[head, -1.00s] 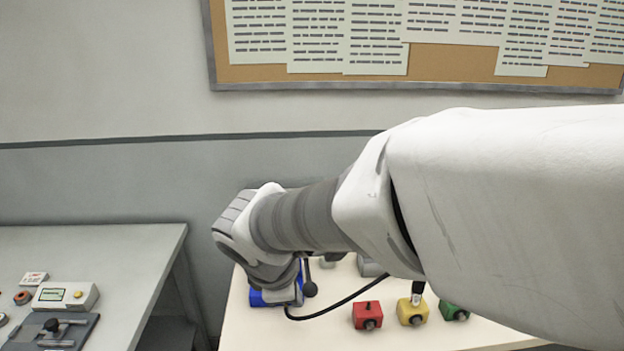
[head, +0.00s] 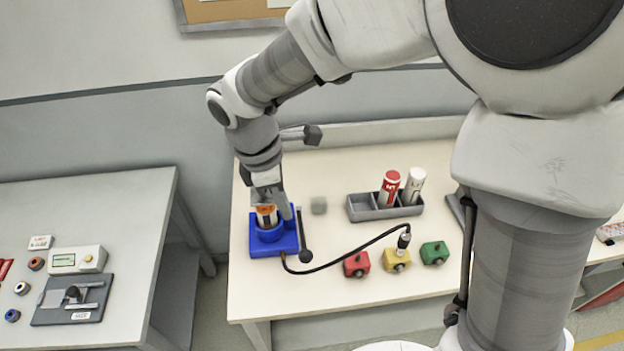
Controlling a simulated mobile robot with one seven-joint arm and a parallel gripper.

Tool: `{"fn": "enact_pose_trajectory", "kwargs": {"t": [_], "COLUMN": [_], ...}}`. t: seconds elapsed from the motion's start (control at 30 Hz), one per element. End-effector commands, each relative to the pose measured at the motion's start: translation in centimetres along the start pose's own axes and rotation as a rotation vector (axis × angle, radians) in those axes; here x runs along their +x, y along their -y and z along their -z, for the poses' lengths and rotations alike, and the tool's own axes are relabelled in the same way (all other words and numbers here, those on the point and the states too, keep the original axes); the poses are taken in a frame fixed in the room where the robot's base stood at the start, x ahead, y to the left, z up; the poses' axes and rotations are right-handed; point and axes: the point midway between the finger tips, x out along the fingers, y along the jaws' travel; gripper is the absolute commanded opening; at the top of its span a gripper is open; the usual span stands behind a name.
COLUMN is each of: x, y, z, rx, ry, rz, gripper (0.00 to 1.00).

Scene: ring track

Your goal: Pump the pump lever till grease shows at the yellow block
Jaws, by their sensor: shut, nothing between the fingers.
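The grease pump has a blue base (head: 262,240) and an orange-and-white cartridge (head: 266,216), and stands at the left end of the light table. Its dark pump lever (head: 301,232) runs along the right side of the base to a black knob lying low, toward the near side. A black hose (head: 345,259) runs from the pump to a coupler (head: 404,239) on the yellow block (head: 396,260). No grease can be made out at the yellow block. My gripper (head: 284,210) is shut and empty, pointing down beside the cartridge and left of the lever, partly covering the pump; contact cannot be told.
A red block (head: 356,265) and a green block (head: 434,253) flank the yellow one. Behind them a grey tray (head: 358,208) holds a red and a white cartridge. A left table (head: 130,215) carries a meter (head: 78,260) and a dark fixture. The table front is clear.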

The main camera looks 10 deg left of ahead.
Motion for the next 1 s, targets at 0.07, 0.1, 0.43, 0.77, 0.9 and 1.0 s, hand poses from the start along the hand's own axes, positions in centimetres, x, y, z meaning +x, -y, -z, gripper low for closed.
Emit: {"fn": "enact_pose_trajectory", "kwargs": {"t": [0.07, 0.1, 0.43, 0.77, 0.9, 1.0], "x": [-0.4, -0.4, -0.3, 3.6, 6.7, 8.8], "y": [0.1, 0.1, 0.1, 0.3, 0.3, 0.4], "z": [0.1, 0.1, 0.2, 0.2, 0.2, 0.2], "rx": [-0.005, -0.006, -0.007, -0.009, -0.008, -0.009], "ry": [-0.002, -0.003, -0.003, -0.001, -0.001, -0.001], "rz": [0.009, 0.011, 0.013, 0.018, 0.019, 0.019], "gripper": [0.0, 0.0, 0.0, 0.0, 0.0, 0.0]}}
